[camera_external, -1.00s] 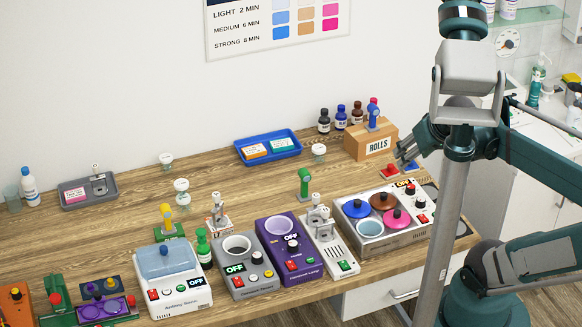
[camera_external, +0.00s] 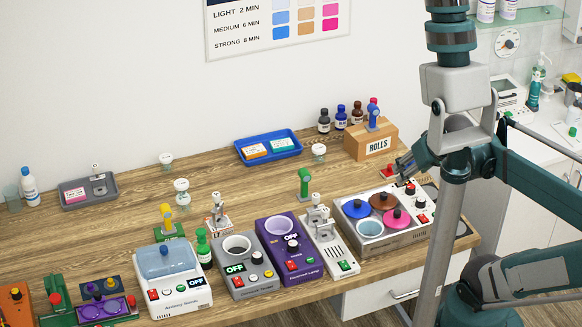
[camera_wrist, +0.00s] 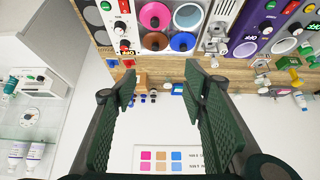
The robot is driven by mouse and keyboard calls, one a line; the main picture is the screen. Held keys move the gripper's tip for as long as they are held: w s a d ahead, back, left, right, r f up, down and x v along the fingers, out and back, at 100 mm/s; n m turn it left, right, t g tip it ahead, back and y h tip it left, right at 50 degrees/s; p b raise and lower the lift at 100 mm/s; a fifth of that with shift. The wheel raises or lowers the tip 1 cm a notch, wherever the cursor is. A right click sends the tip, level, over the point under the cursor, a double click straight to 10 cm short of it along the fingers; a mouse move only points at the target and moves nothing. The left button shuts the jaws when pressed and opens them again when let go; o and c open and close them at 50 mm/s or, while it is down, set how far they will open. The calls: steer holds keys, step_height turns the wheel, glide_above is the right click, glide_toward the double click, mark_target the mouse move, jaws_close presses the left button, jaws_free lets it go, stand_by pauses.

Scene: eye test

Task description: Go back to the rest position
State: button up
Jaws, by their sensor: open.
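My gripper (camera_external: 402,168) is at the right end of the wooden bench, above the back edge of the dyeing unit with the coloured lids. In the wrist view my gripper (camera_wrist: 160,85) has its two dark green fingers wide apart with nothing between them. The wall and bench show through the gap, upside down. In the external view the fingertips are small, near a red item (camera_external: 389,170) on the bench. I cannot tell whether they touch anything there.
The four-well bath unit (camera_external: 375,247) with blue, brown and pink lids is below my gripper. The ROLLS box (camera_external: 362,146) stands just left of it, bottles behind. A blue tray (camera_external: 243,158) is farther left. Several devices line the bench front. A glass shelf (camera_external: 540,14) is at right.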

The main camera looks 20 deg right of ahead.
steer(key=shift+f+b, duration=1.8)
steer(key=shift+f, duration=0.55)
